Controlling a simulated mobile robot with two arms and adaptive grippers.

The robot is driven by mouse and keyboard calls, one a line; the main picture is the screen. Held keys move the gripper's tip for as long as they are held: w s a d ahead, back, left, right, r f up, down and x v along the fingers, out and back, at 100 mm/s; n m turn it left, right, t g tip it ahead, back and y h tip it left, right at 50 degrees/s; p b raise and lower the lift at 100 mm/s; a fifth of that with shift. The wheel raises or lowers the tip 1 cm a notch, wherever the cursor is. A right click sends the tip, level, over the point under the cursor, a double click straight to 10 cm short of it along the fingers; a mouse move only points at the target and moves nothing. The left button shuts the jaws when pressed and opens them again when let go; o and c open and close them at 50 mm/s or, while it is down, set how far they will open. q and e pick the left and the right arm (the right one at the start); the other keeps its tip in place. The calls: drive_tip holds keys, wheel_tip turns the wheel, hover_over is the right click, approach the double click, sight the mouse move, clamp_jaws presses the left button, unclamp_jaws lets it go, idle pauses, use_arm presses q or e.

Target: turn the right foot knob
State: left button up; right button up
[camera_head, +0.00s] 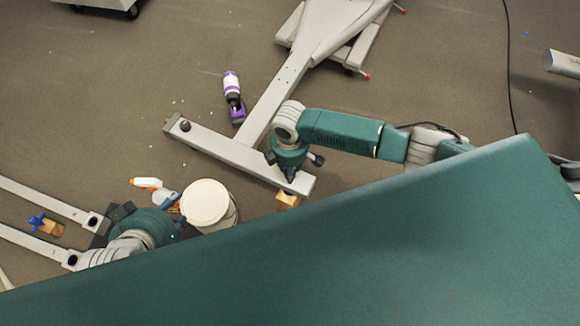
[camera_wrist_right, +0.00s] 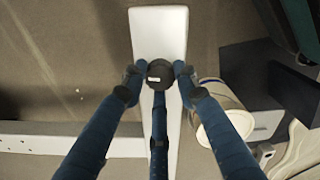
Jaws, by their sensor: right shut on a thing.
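The right foot knob (camera_wrist_right: 160,73) is a dark round knob with a small pale label, on top of the pale foot bar (camera_wrist_right: 158,28), in the right wrist view. My right gripper (camera_wrist_right: 160,85) is shut on it, with its blue fingers around it. In the head view, my right gripper (camera_head: 291,168) points down at the right end of the grey foot bar (camera_head: 236,153) and hides the knob. Another dark knob (camera_head: 185,126) sits at the bar's left end. My left gripper (camera_head: 165,214) is at lower left beside the white bucket; its finger opening is unclear.
A white-lidded bucket (camera_head: 205,203) stands just below the foot bar. A white and orange spray bottle (camera_head: 150,184) is left of it. A wooden block (camera_head: 287,200) is by the bar's right end. A cable (camera_head: 508,75) crosses the floor.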

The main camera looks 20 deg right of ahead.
use_arm(q)
drive_tip(key=shift+s+a+f+g, duration=0.2)
drive_tip(key=shift+s+f+g, duration=0.1)
drive_tip(key=shift+s, duration=0.3)
drive_tip(key=shift+s+a+f+g, duration=0.2)
drive_tip(key=shift+s+g, duration=0.1)
drive_tip(key=shift+s, duration=0.25)
drive_tip(key=shift+s+a+f+g, duration=0.15)
drive_tip(key=shift+s+f+g, duration=0.15)
drive_tip(key=shift+s, duration=0.3)
use_arm(e)
drive_tip(key=shift+a+r+n, duration=0.1)
drive_tip(key=shift+a+n, duration=0.3)
drive_tip(key=o, duration=1.1)
drive_tip(key=shift+o, duration=0.3)
drive_tip(key=shift+d, duration=0.1)
drive_tip(key=shift+d, duration=0.1)
drive_tip(key=shift+r, duration=0.35)
wheel_tip(320, 180, up, 11)
drive_tip(key=shift+r, duration=0.15)
